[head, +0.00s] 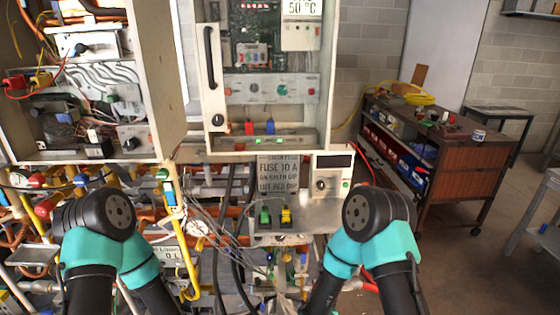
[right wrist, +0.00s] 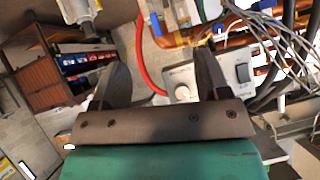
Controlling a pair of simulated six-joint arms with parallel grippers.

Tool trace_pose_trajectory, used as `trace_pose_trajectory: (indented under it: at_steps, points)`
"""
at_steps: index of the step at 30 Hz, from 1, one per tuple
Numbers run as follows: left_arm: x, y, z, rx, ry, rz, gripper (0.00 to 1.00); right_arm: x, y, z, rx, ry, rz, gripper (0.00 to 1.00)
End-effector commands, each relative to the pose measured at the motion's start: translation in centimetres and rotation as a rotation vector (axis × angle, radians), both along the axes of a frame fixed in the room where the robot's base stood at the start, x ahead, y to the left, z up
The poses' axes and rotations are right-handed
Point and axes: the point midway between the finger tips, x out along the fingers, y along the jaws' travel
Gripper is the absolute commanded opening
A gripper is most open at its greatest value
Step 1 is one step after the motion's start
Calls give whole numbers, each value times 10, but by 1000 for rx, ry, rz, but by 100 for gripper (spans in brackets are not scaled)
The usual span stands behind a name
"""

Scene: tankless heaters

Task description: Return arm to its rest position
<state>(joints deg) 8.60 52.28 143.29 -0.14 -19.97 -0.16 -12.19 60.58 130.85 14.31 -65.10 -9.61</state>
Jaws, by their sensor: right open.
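My right gripper (right wrist: 160,78) shows in the right wrist view, with its two dark fingers spread wide apart. Nothing is held between them. Beyond the fingers are a light control box with a round knob (right wrist: 182,92) and a red hose (right wrist: 148,62); I see no contact with either. In the head view only bent black and teal links of both my arms show, at the lower left and lower centre right. Neither gripper can be made out there, and my left gripper is out of sight.
An open heater cabinet (head: 211,135) stands in the centre, another open cabinet (head: 160,75) at left. Below are a fuse sign (head: 278,172), a knob box (head: 331,186), pipes and loose wires. A wooden cart (head: 468,180) stands right; the floor (head: 450,270) before it is clear.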

Motion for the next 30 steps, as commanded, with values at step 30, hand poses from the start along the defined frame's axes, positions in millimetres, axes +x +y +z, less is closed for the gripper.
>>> trace_pose_trajectory:
  at_steps: [30]
  points:
    - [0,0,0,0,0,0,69,-192,-113,-55,207,892,30,69]
